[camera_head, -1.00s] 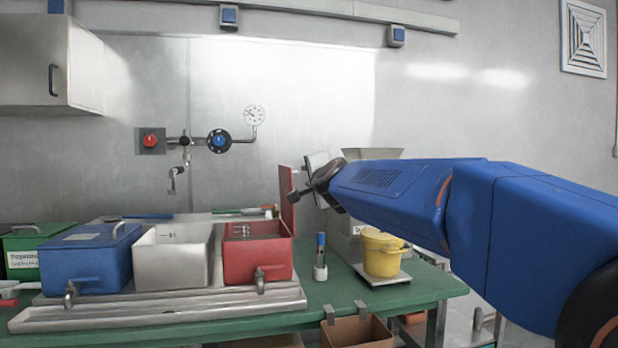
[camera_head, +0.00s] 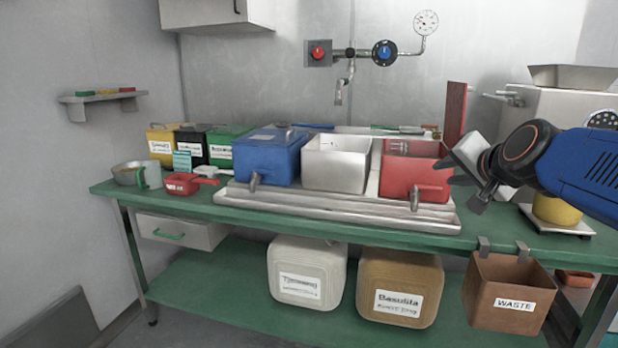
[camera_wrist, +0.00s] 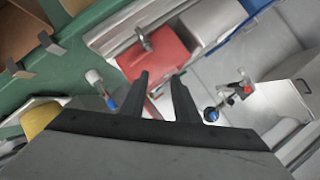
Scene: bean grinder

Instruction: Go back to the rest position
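My gripper (camera_head: 472,178) is at the right in the head view, in front of the right end of the red bin (camera_head: 408,172). My blue arm comes in from the right edge. In the wrist view my gripper (camera_wrist: 162,85) shows two dark fingers spread apart with nothing between them. Beyond the fingertips the red bin shows in the wrist view (camera_wrist: 158,58). The gripper hangs above the green bench (camera_head: 330,222), touching nothing that I can see.
A blue bin (camera_head: 265,160) and a white bin (camera_head: 335,165) stand left of the red bin. A grinder (camera_head: 560,105) and a yellow pot (camera_head: 556,212) are at the right, partly behind my arm. A waste box (camera_head: 508,295) hangs at the bench front.

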